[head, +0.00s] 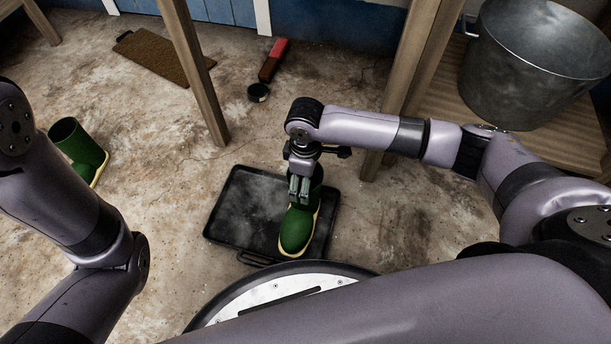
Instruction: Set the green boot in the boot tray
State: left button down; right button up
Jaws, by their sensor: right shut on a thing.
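A green boot (296,230) with a yellow sole edge is at the right half of the black boot tray (240,215), toe toward me. My right gripper (299,195) is above it, shut on its upper part, which the gripper partly hides. I cannot tell whether the sole touches the tray floor. A second green boot (80,150) stands on the floor at the left, partly hidden by my left arm. My left gripper is not in view.
Wooden legs (195,75) stand behind the tray. A metal tub (535,65) sits on a wooden shelf at the right. A brown mat (165,57), a red-ended brush (273,60) and a small dark tin (258,93) lie further back. Floor left of the tray is clear.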

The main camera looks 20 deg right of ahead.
jog(key=o, duration=1.7)
jog(key=shift+c, duration=0.2)
jog(key=o, duration=0.4)
jog(key=shift+c, duration=0.2)
jog(key=shift+f, duration=0.1)
